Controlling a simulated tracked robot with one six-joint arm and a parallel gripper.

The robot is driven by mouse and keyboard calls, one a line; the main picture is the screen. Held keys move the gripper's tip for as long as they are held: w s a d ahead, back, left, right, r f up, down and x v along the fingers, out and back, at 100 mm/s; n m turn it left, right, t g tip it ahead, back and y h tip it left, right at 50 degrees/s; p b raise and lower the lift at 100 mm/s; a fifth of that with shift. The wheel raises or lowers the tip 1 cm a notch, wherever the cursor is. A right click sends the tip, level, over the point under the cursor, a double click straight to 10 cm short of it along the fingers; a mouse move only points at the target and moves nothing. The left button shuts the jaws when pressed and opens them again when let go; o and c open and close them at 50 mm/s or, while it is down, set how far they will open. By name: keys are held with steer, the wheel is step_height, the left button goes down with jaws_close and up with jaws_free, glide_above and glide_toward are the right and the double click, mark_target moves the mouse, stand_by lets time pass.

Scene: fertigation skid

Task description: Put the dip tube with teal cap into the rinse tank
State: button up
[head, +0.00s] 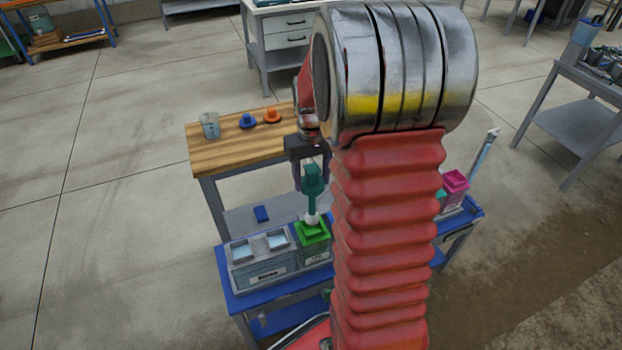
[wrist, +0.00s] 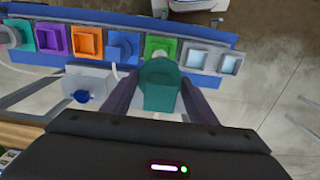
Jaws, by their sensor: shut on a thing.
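My gripper (head: 311,184) is shut on the dip tube with teal cap (head: 313,176), which hangs about upright with the teal cap between the fingers. In the wrist view the teal cap (wrist: 162,90) fills the space between my fingers. The tube's pale lower end is at the mouth of a green container (head: 314,234); I cannot tell whether it is inside or just above. Left of the green container stands a grey tank unit (head: 262,272) with two square, light-blue openings. It shows right of the green container in the wrist view (wrist: 213,62). Its label is unreadable.
Blue (wrist: 124,46), orange (wrist: 88,43) and purple (wrist: 52,40) containers line the blue bench beside the green one. A wooden table (head: 222,152) behind holds a grey cup (head: 210,126), blue and orange caps. My arm hides the bench's middle in the head view.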

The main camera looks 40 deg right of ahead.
steer(key=w+a+n, duration=0.1)
steer(key=w+a, duration=0.5)
steer(key=a, duration=0.5)
steer(key=w+a+n, duration=0.1)
steer(key=w+a, duration=0.4)
steer(key=a, duration=0.6)
steer(key=shift+w+f+n, duration=0.25)
steer(key=shift+w+n, duration=0.15)
steer(key=shift+s, duration=0.15)
